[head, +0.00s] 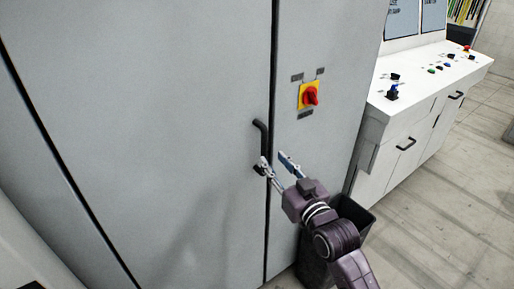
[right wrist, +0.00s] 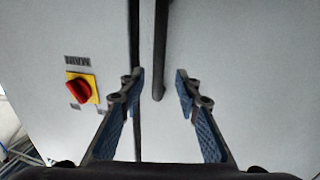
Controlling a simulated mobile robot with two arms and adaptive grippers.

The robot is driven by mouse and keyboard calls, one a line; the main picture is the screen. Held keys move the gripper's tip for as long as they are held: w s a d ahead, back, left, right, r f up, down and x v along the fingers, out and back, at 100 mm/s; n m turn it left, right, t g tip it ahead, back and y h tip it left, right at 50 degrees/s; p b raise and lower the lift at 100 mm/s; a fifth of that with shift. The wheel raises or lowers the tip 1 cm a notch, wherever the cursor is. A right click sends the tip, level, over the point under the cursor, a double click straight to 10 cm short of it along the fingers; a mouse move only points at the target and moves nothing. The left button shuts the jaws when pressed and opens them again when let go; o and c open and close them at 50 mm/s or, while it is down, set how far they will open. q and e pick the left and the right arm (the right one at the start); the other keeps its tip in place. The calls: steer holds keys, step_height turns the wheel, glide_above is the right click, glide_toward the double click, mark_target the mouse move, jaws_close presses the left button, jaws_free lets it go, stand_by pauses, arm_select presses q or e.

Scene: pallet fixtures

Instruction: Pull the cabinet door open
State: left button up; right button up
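The grey cabinet door (head: 170,110) fills the left and middle of the head view. It looks shut, with a thin dark seam along its right edge. Its dark bar handle (head: 261,138) stands upright beside that seam. My right gripper (head: 276,162) is open at the handle's lower part. In the right wrist view the handle (right wrist: 159,50) comes down between the two spread fingertips (right wrist: 159,76), with room on both sides. I cannot tell whether the fingertips reach as deep as the handle. My left gripper is not in view.
A red and yellow rotary switch (head: 310,96) sits on the panel right of the seam. A dark bin (head: 352,214) stands on the floor behind my right arm. A white control console (head: 425,90) with buttons stands at the right. The floor (head: 440,210) at the right is clear.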

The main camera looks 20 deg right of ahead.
mark_target(266, 150)
steer(key=w, duration=0.2)
steer(key=w+p, duration=0.1)
steer(key=w, duration=0.3)
steer(key=shift+a+p, duration=0.35)
steer(key=shift+w+a+f, duration=0.1)
steer(key=shift+w, duration=0.6)
jaws_close()
